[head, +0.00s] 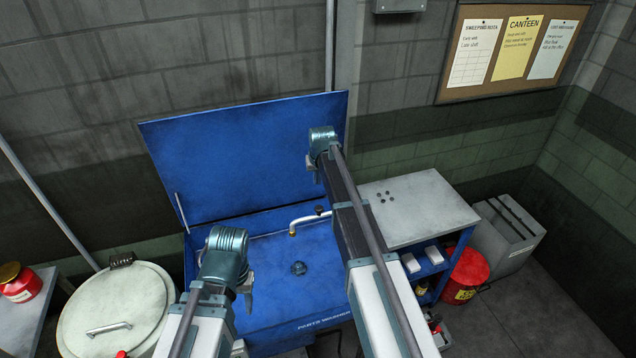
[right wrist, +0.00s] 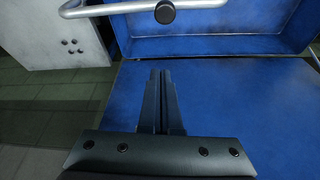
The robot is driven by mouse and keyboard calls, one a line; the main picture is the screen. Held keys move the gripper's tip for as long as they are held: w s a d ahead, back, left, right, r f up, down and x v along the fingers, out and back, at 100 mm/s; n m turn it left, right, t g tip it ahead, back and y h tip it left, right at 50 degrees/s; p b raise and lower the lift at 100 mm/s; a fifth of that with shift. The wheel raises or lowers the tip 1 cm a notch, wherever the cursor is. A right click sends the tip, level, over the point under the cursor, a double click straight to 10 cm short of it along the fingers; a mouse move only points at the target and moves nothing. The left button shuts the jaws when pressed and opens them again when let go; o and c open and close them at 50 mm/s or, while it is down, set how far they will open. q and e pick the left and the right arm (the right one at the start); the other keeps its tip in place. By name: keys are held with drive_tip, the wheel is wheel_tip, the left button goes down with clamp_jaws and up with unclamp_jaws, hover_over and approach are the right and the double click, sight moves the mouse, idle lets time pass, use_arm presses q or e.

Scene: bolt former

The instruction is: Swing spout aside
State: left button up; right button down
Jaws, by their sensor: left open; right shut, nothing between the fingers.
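The spout (head: 305,220) is a pale bent tube at the back of the blue washing basin (head: 268,260). Its brassy tip points left and toward me over the basin. In the right wrist view the spout (right wrist: 115,9) runs across the top edge, with a dark round knob (right wrist: 165,12). My right gripper (head: 317,176) is shut and empty in front of the raised blue lid (head: 235,150). Its closed fingers (right wrist: 161,75) point toward the spout and look apart from it. My left gripper (head: 248,284) is over the basin's left part, open; its fingers are partly hidden.
A grey-topped cabinet (head: 420,205) stands right of the basin, with a red can (head: 467,274) and a grey box (head: 508,236) beyond. A round pale lidded drum (head: 115,305) stands at the left. A dark drain (head: 298,268) shows in the basin floor.

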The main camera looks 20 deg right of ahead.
wheel_tip(320, 180, down, 8)
drive_tip(key=s+b, duration=0.1)
drive_tip(key=b, duration=0.6)
drive_tip(key=shift+s, duration=0.15)
drive_tip(key=shift+s, duration=0.15)
